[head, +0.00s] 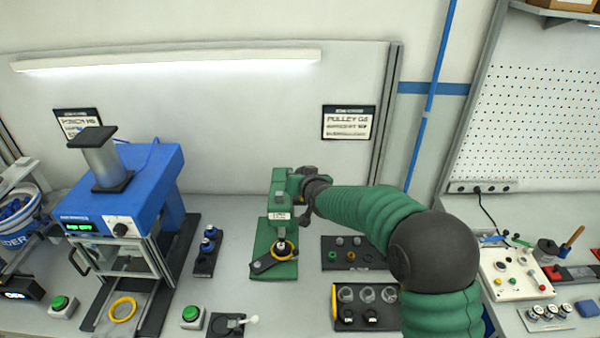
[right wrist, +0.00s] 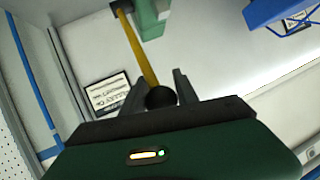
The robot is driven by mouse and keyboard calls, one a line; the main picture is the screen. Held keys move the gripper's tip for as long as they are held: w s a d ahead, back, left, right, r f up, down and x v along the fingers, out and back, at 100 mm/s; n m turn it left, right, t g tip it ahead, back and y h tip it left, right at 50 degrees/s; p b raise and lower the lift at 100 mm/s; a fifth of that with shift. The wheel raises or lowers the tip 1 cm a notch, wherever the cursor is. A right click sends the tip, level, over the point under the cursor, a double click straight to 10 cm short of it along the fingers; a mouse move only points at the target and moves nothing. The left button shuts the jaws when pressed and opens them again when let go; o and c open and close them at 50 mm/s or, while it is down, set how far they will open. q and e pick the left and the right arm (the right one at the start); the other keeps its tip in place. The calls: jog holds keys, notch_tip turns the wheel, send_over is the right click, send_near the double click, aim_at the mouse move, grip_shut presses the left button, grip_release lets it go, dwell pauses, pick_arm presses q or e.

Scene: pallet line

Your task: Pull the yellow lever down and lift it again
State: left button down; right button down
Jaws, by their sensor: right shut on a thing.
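The yellow lever (right wrist: 138,50) shows in the right wrist view as a yellow bar running from the green press (right wrist: 152,18) to a black ball knob (right wrist: 160,97). My right gripper (right wrist: 157,88) has the knob between its two fingers and is shut on it. In the head view the green press (head: 279,208) stands on the bench at the middle, and my right gripper (head: 308,188) is at its upper right side. The lever is hidden there behind the gripper and arm. A yellow ring (head: 284,251) sits at the press's foot. My left gripper is not in view.
A blue press machine (head: 150,190) stands at the left. Dark trays with small parts (head: 345,253) lie right of the green press, partly under my arm. A white control box (head: 512,275) is at the right. A wall panel stands behind the bench.

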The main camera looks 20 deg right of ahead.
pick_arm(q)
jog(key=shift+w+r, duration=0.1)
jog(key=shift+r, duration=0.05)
pick_arm(e)
jog(key=shift+w+d+r, duration=0.2)
jog(key=shift+w+r, duration=0.3)
jog(key=shift+r, duration=0.35)
jog(key=c, duration=1.3)
grip_release()
jog(key=shift+o, duration=1.3)
jog(key=shift+w+f, duration=0.2)
jog(key=shift+o, duration=0.5)
jog(key=shift+w+f, duration=0.3)
jog(key=shift+f, duration=0.1)
pick_arm(q)
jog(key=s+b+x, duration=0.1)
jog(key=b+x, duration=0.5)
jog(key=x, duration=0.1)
jog(key=shift+b, duration=0.4)
pick_arm(e)
jog(key=v, duration=1.6)
jog(key=shift+s, duration=0.3)
